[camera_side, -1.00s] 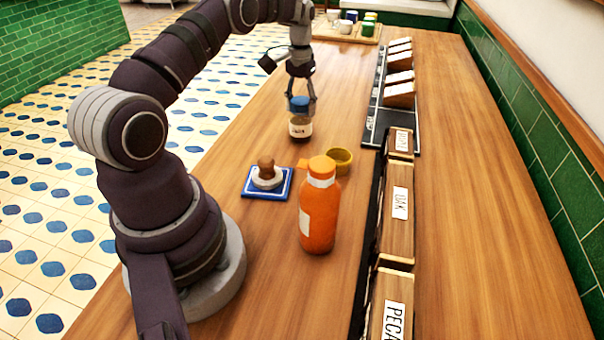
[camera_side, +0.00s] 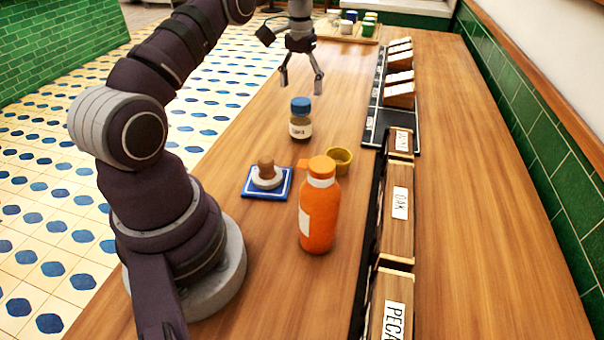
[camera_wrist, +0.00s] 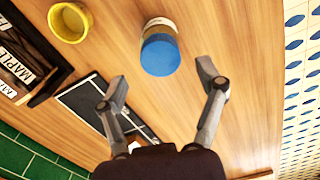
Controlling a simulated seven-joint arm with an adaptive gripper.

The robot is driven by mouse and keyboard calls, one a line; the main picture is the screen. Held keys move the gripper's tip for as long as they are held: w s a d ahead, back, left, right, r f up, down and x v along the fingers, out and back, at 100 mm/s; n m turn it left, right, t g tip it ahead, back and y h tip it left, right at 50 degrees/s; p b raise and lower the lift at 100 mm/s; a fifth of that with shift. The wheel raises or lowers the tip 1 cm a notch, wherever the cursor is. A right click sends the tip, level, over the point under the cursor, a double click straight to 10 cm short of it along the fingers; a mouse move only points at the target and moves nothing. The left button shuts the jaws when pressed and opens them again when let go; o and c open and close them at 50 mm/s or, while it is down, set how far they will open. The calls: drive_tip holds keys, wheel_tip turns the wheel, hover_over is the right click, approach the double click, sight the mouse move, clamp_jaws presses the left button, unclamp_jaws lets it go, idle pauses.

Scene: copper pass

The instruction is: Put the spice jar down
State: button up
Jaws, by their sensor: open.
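The spice jar (camera_side: 300,120) stands upright on the wooden counter in the side view, with a blue lid, dark contents and a pale label. It also shows from above in the wrist view (camera_wrist: 160,52), mostly as its blue lid. My gripper (camera_side: 301,88) is open and empty above the jar, with a gap between the fingertips and the lid. In the wrist view my gripper's two fingers (camera_wrist: 163,85) are spread wide, and the jar lies beyond them, touched by neither.
An orange bottle (camera_side: 319,210), a yellow cup (camera_side: 340,160) and a blue tile (camera_side: 267,192) bearing a stone-and-wood piece (camera_side: 267,174) stand nearer the camera. Labelled wooden boxes (camera_side: 397,215) and a dark tray (camera_side: 385,135) line the right. A tray of cups (camera_side: 345,34) is at the back.

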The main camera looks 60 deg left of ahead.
wheel_tip(320, 180, up, 2)
drive_tip(key=shift+r, duration=0.15)
drive_tip(key=s+d+r+m+t, duration=0.2)
drive_tip(key=d+r+m, duration=0.1)
drive_tip(key=d+r, duration=0.75)
drive_tip(key=s+d+f+m+t, duration=0.3)
drive_tip(key=s+d, duration=0.7)
drive_tip(key=s, duration=0.2)
drive_tip(key=shift+t, duration=0.3)
